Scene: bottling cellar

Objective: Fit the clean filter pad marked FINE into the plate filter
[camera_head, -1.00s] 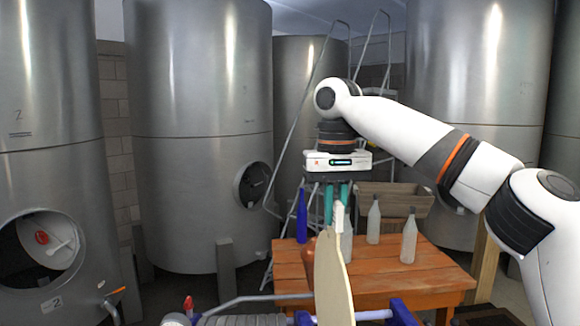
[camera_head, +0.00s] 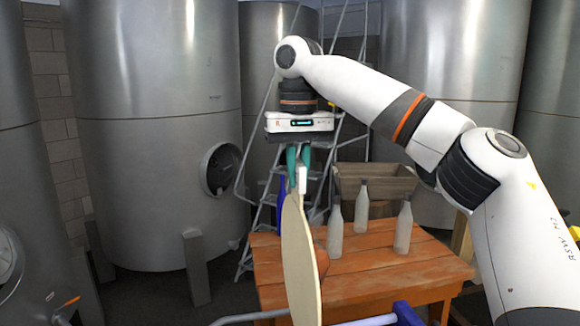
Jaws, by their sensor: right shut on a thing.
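My right gripper (camera_head: 298,165) is shut on the white tab at the top of a round cream filter pad (camera_head: 300,255). The pad hangs upright below the fingers, seen nearly edge-on, its lower edge cut off by the picture. No marking on it is legible. The plate filter shows only in part at the bottom edge, as a blue part (camera_head: 407,314) and grey metal bars; the rest is out of view. The pad overlaps this area in the picture, and I cannot tell whether they touch. My left gripper is not in view.
An orange wooden table (camera_head: 385,275) stands behind the pad, bearing pale bottles (camera_head: 403,228) and a wooden crate (camera_head: 374,188). A ladder (camera_head: 257,215) and large steel tanks (camera_head: 150,130) fill the background.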

